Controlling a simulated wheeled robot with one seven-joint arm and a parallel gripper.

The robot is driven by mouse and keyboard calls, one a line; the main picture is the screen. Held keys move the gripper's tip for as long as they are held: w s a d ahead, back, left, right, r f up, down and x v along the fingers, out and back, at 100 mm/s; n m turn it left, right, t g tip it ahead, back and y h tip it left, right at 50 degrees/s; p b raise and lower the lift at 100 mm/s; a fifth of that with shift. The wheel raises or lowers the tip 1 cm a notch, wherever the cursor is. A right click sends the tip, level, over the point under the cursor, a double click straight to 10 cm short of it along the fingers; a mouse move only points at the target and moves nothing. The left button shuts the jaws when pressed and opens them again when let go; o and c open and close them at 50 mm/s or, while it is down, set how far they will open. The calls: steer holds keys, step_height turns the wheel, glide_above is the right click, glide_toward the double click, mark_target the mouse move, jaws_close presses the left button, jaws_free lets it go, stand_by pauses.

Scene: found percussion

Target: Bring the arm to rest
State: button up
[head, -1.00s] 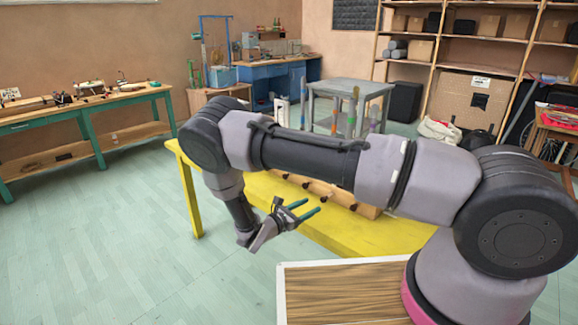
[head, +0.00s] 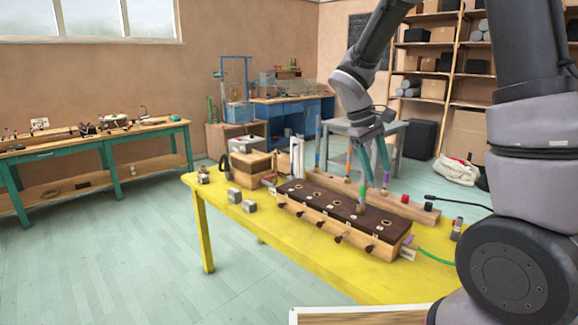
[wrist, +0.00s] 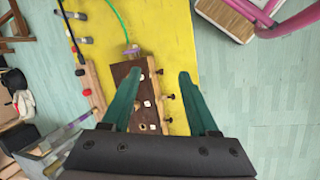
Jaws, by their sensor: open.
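My gripper (head: 377,180) hangs from my raised arm over the far side of the yellow table (head: 285,253), its teal fingers pointing down. The fingers are apart with nothing between them. In the wrist view my gripper (wrist: 159,74) spreads open above a long box with a dark top. This box (head: 325,204) lies on the table with several dark knobs along its front and round holes in its lid. The height gap between the fingertips and the things below is hard to judge.
Behind the box a wooden rail (head: 415,211) carries upright coloured sticks near my fingers. Small grey blocks (head: 234,196) and wooden boxes (head: 250,165) sit at the table's left. A green cable (head: 437,257) runs off the right. The floor at left is clear.

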steer(key=s+d+r+m+t+y, duration=0.2)
steer(key=s+r+m+t+y, duration=0.4)
steer(key=s+r, duration=0.9)
step_height(320, 180, up, 2)
steer(key=m+t, duration=0.1)
steer(key=m, duration=0.2)
steer(key=shift+d+r, duration=0.15)
